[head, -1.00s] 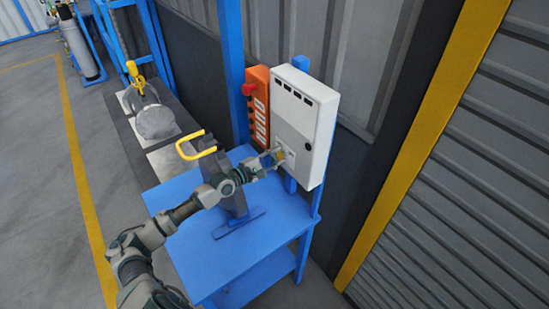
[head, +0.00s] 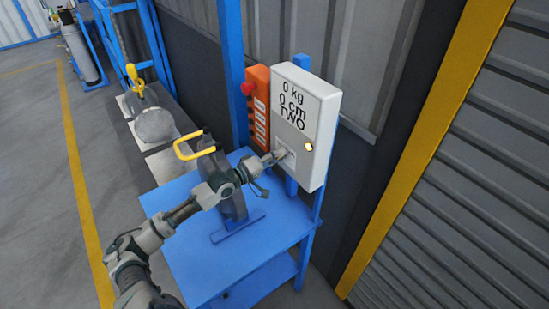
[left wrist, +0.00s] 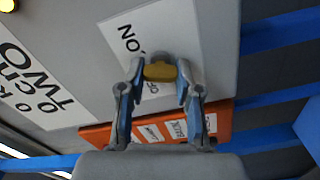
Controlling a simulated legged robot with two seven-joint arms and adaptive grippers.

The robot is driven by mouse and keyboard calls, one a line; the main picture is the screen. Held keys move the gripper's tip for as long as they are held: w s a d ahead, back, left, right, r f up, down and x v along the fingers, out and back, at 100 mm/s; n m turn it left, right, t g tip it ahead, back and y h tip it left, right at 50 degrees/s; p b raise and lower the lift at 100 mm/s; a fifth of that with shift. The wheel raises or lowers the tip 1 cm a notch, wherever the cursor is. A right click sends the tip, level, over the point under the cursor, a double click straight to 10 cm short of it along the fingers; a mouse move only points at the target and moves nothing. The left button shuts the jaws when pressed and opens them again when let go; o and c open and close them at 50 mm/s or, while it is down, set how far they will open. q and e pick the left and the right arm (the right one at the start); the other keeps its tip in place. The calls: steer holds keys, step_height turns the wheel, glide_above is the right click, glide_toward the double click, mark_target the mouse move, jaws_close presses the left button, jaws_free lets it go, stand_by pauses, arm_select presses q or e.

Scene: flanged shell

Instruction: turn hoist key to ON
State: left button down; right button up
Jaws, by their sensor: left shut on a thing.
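The white hoist control box (head: 325,110) stands at the back edge of the blue table. Its face reads "0 kg", "0 cm" and "TWO", and a small lamp (head: 309,147) on it glows yellow. My left gripper (head: 279,155) is at the key plate low on the box face. In the left wrist view the yellow hoist key (left wrist: 160,71) sits between the two fingertips of my left gripper (left wrist: 160,76), shut on it. "ON" is readable on the white label (left wrist: 170,30) beside the key; the other word is partly hidden. My right gripper is not in view.
An orange pendant (head: 258,110) with a red button hangs left of the box. A grey stand with a yellow handle (head: 193,145) is on the blue table (head: 185,250), close to my left arm. A yellow hook (head: 133,75) hangs farther back.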

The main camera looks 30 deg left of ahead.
arm_select(q)
steer(key=shift+s+d+f+m, duration=0.1)
steer(key=shift+d+f+m, duration=0.1)
steer(key=shift+m, duration=0.4)
steer(key=shift+d+f+m, duration=0.1)
steer(key=shift+f+m, duration=0.1)
steer(key=shift+m, duration=1.5)
steer(key=shift+f, duration=0.1)
steer(key=c, duration=0.8)
jaws_free()
steer(key=shift+a, duration=0.1)
steer(key=shift+r, duration=0.2)
steer(key=shift+a, duration=0.1)
